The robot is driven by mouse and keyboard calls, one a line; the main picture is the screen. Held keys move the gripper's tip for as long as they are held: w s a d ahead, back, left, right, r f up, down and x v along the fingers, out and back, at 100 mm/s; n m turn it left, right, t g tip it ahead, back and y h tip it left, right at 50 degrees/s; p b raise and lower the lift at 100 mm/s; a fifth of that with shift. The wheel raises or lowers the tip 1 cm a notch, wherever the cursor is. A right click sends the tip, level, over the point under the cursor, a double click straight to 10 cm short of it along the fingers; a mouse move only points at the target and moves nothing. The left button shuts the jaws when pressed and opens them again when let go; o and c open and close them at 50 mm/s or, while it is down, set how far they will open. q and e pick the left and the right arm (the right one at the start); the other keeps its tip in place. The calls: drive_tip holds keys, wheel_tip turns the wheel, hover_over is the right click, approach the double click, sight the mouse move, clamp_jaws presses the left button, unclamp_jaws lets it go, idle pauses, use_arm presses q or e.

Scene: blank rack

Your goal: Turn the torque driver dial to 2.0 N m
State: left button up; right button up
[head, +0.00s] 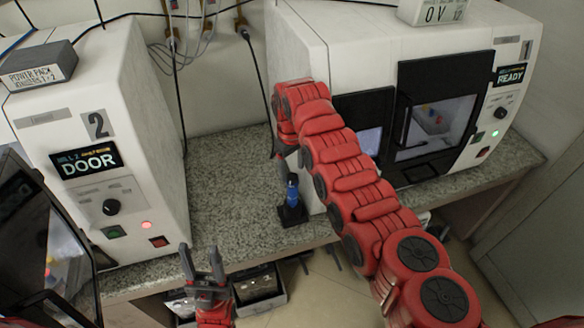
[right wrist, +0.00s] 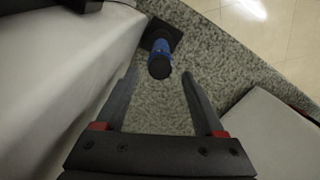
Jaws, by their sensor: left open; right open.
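The torque driver (head: 292,192) is blue with a dark end and stands upright in a black square base (head: 292,214) on the counter, beside mill 1. In the right wrist view the driver (right wrist: 161,60) lies just beyond the fingertips, roughly centred between them, its dark round end towards the camera. My right gripper (right wrist: 159,76) is open and empty; in the head view it is mostly hidden behind its red arm. I cannot read any dial scale. My left gripper (head: 201,250) is open and empty, low in front of the counter edge.
Mill 1 (head: 365,45), reading READY, stands right of the driver; mill 2 (head: 140,75), reading DOOR, stands left. The granite counter (head: 235,185) between them is mostly clear. A power pack (head: 38,65) sits on mill 2. Trays (head: 258,290) lie below the counter.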

sight(292, 178)
drive_tip(key=shift+f, duration=1.15)
clamp_jaws()
